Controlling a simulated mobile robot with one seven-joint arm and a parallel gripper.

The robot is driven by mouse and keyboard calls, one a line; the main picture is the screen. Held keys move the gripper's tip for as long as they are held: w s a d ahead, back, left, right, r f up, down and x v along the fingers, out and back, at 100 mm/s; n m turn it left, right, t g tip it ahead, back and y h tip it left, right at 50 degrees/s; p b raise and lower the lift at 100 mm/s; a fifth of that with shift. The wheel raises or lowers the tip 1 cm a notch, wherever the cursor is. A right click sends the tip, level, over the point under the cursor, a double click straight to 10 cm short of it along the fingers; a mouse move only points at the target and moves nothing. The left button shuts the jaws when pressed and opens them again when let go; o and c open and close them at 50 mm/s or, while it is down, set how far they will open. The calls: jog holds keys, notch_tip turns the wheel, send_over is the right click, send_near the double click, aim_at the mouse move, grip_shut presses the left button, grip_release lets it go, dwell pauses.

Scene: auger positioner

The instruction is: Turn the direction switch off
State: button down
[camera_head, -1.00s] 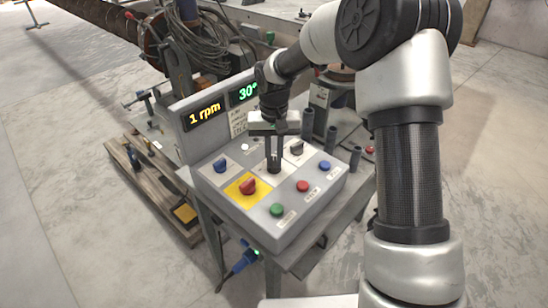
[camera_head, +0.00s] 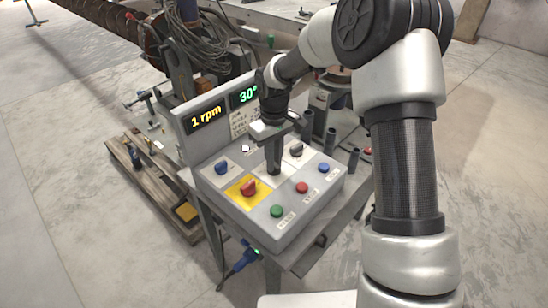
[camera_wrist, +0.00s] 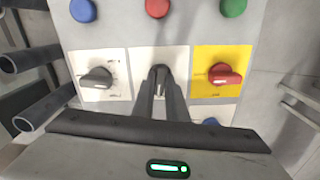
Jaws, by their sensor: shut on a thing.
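The control box (camera_head: 229,204) carries several rotary switches and push buttons. My gripper (camera_head: 275,171) points down at the middle of the panel. In the wrist view its fingers (camera_wrist: 160,84) are shut on a dark switch knob (camera_wrist: 159,71) on the middle white plate. The fingers hide most of this knob, and its label cannot be read. A grey-black switch (camera_head: 297,149) sits on a white plate beside it; it also shows in the wrist view (camera_wrist: 97,77). A red switch on a yellow plate (camera_head: 249,187) is on the other side; it also shows in the wrist view (camera_wrist: 225,74).
A blue switch (camera_head: 221,167) sits behind the red one. Green (camera_head: 277,211), red (camera_head: 302,187) and blue (camera_head: 324,168) buttons line the front. A display (camera_head: 205,117) reads "1 rpm" and "30°". Upright tubes (camera_head: 330,138) stand to the right.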

jog(key=shift+n, duration=0.9)
jog(key=c, duration=1.8)
grip_release()
jog(key=shift+o, duration=0.2)
jog(key=shift+r, duration=0.1)
notch_tip(320, 180, up, 17)
jog(key=p, duration=0.1)
jog(key=shift+r+p, duration=0.15)
jog(key=shift+p, duration=0.2)
